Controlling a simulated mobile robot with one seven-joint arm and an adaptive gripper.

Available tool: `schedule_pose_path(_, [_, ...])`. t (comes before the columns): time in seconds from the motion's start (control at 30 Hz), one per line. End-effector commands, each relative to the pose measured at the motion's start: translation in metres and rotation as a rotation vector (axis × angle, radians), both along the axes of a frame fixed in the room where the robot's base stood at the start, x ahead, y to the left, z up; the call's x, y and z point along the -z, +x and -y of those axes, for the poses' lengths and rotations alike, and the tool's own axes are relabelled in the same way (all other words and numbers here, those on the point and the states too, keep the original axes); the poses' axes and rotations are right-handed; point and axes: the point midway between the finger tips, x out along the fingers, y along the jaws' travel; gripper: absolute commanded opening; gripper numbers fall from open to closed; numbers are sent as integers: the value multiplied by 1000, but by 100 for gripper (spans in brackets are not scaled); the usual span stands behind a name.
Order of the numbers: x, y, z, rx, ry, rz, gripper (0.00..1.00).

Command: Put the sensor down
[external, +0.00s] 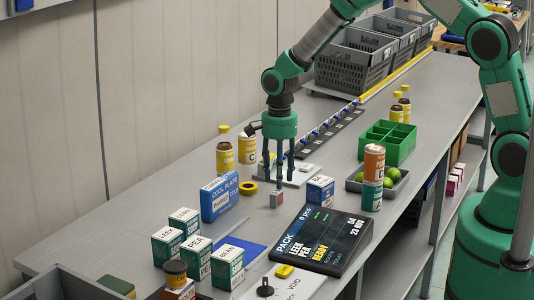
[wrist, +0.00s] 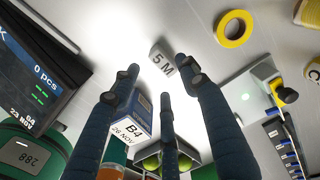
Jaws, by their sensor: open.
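A small grey block with a reddish face (external: 277,199), which I take to be the sensor, sits on the grey bench just below my fingertips. In the wrist view a small pale grey block marked "5 M" (wrist: 162,60) lies between and beyond the fingertips; it looks like the same thing. My three-fingered gripper (external: 278,181) points down over it, fingers spread and empty. In the wrist view the gripper (wrist: 160,82) shows clear gaps between its fingers and the block.
A blue-white box marked B4 (external: 320,189) stands close by on the right. A dark display panel (external: 323,240) lies in front. A yellow tape ring (external: 248,188) and a blue box (external: 219,197) are left. A pale plate device (external: 298,176) is behind.

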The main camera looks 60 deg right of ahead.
Motion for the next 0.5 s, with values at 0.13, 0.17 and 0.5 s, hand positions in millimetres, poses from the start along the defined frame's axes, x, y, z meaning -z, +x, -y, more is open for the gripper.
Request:
schedule_pose_path(0.13, [-27,1,0,0,0,3,44])
schedule_pose_path(0.17, [-32,1,0,0,0,3,44])
schedule_pose_path(0.5, [-59,0,0,0,0,1,44])
